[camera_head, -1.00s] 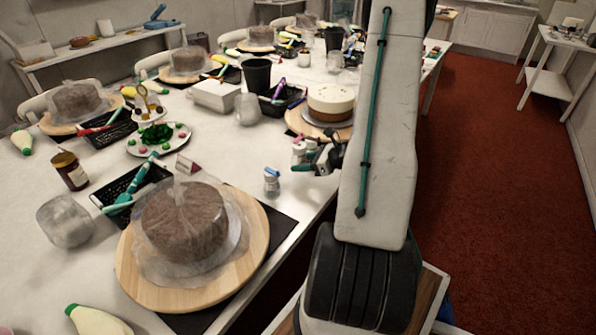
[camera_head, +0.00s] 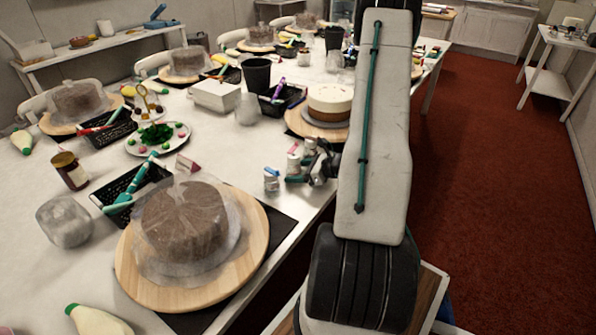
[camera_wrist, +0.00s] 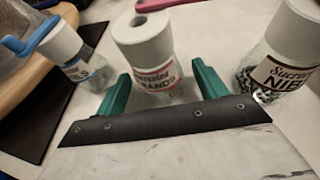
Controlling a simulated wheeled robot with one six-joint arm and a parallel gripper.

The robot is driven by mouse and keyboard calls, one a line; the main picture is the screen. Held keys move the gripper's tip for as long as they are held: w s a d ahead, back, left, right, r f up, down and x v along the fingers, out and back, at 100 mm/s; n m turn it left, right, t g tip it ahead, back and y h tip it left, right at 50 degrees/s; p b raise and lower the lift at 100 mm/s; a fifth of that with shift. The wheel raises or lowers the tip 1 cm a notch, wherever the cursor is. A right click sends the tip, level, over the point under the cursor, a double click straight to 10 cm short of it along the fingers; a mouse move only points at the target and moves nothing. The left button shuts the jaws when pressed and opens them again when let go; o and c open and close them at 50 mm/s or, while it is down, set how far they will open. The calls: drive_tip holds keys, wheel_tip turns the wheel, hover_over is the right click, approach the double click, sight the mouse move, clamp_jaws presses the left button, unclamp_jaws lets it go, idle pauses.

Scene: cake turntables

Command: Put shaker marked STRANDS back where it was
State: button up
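The shaker marked STRANDS, its label partly hidden, stands between my gripper's green fingers in the wrist view (camera_wrist: 153,52). It has a white top with a hole and a clear body. My gripper (camera_wrist: 162,78) is open around it, with a narrow gap showing at the right finger. In the head view the shaker (camera_head: 293,166) is near the table's right edge, with my gripper (camera_head: 303,172) beside it, partly hidden by my arm.
A blue-lidded shaker (camera_wrist: 75,52) stands close on the left. A shaker marked NIB (camera_wrist: 282,58) stands close on the right. A wrapped cake (camera_head: 185,222) on a wooden turntable (camera_head: 140,285) is nearer. Another cake (camera_head: 329,101) stands behind the shakers.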

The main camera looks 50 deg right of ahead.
drive_tip(key=shift+r, duration=0.1)
drive_tip(key=shift+s+d+r, duration=0.1)
drive_tip(key=shift+s+r, duration=0.05)
drive_tip(key=shift+s, duration=0.1)
drive_tip(key=v, duration=1.1)
drive_tip(key=shift+r, duration=0.15)
drive_tip(key=w+a+r+n+g+y, duration=0.25)
drive_tip(key=a+r+n+g, duration=0.25)
drive_tip(key=a+r+n, duration=0.5)
drive_tip(key=w+a+r+n+g+y, duration=0.3)
drive_tip(key=a+r+n, duration=0.35)
drive_tip(key=a, duration=0.75)
drive_tip(key=s+a+r+n+g+h, duration=0.3)
drive_tip(key=s+a+r+n+h, duration=0.6)
drive_tip(key=s+a+n, duration=0.5)
drive_tip(key=shift+s+r+n+h, duration=0.4)
drive_tip(key=shift+r+n, duration=0.3)
drive_tip(key=shift+n, duration=0.35)
